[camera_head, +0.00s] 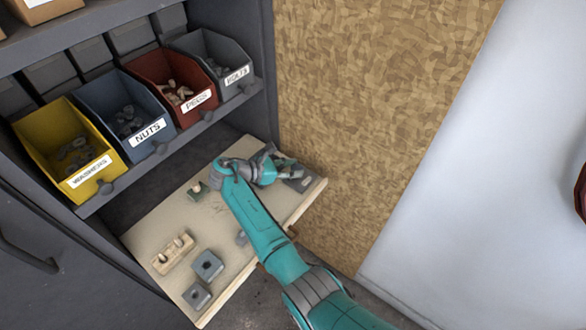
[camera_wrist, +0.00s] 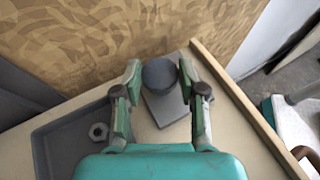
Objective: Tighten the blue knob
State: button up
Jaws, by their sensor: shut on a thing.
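The knob (camera_wrist: 159,73) is a dark blue-grey round cylinder in the wrist view, standing on a grey block (camera_wrist: 166,107). My gripper (camera_wrist: 160,79) has one finger on each side of the knob and is shut on it. In the head view my gripper (camera_head: 290,172) is at the far right part of the board, over the grey block (camera_head: 303,184). The knob is hidden behind my gripper there. Whether the knob sits fully down on its block cannot be told.
A grey tray (camera_wrist: 62,140) with a hex nut (camera_wrist: 98,131) lies left of my gripper. The pale board (camera_head: 222,232) also holds a wooden block (camera_head: 172,254) and grey blocks (camera_head: 207,264). The board has a raised wooden edge (camera_wrist: 236,98). A chipboard wall (camera_head: 350,110) stands close behind.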

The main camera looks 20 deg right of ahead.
jog(key=shift+w+m+g, duration=0.2)
jog(key=shift+m+g, duration=0.9)
jog(key=shift+g, duration=0.2)
jog(key=shift+w+m+g, duration=0.15)
jog(key=shift+m+g, duration=1.05)
jog(key=shift+g, duration=0.2)
jog(key=o, duration=1.1)
jog(key=shift+o, duration=0.2)
jog(key=shift+s+n+t, duration=0.2)
jog(key=shift+n+t, duration=0.7)
jog(key=shift+t, duration=0.2)
